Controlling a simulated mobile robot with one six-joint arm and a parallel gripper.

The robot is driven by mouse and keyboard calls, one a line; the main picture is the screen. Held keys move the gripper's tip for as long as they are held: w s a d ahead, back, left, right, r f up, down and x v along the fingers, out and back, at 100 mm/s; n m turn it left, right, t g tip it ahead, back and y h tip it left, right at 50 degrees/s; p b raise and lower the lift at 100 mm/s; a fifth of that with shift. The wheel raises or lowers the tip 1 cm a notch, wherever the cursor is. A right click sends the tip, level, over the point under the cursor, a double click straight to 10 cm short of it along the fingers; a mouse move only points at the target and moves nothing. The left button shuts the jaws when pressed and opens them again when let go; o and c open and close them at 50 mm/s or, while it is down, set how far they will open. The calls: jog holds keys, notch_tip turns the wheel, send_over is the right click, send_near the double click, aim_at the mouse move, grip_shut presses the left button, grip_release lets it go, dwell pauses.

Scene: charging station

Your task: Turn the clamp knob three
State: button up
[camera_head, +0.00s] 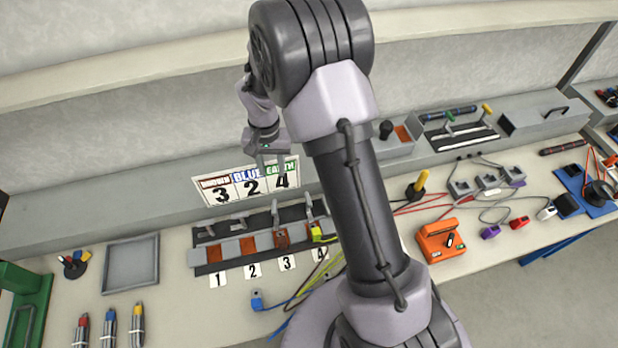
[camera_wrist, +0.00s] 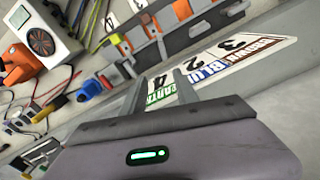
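A clamp block (camera_head: 213,268) with positions labelled 1 to 4 stands on the bench below a card. At clamp three (camera_head: 276,213) a grey lever stands up above an orange-brown slot. Clamp four (camera_head: 309,208) also has a raised lever, with a yellow-green connector (camera_head: 318,234) at its slot. The levers at one and two look lower. The card (camera_head: 245,183) reads brown 3, blue 2, earth 4. My gripper (camera_head: 271,166) is open and empty, above and behind the clamps, before the card. The wrist view shows its fingers apart (camera_wrist: 157,80).
My arm hides the bench right of clamp four. A grey tray (camera_head: 131,287) and a green holder (camera_head: 28,300) lie left. A blue connector (camera_head: 257,300) with loose wires lies in front. An orange device (camera_head: 440,241) stands right. A grey ledge (camera_head: 150,212) runs behind the block.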

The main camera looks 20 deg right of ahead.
jog(key=b, duration=0.1)
send_over(274, 206)
notch_tip(274, 206, down, 7)
notch_tip(274, 206, down, 9)
jog(key=shift+f+b, duration=0.2)
jog(key=shift+b, duration=0.3)
jog(key=shift+f, duration=0.6)
jog(key=shift+n, duration=0.3)
grip_shut()
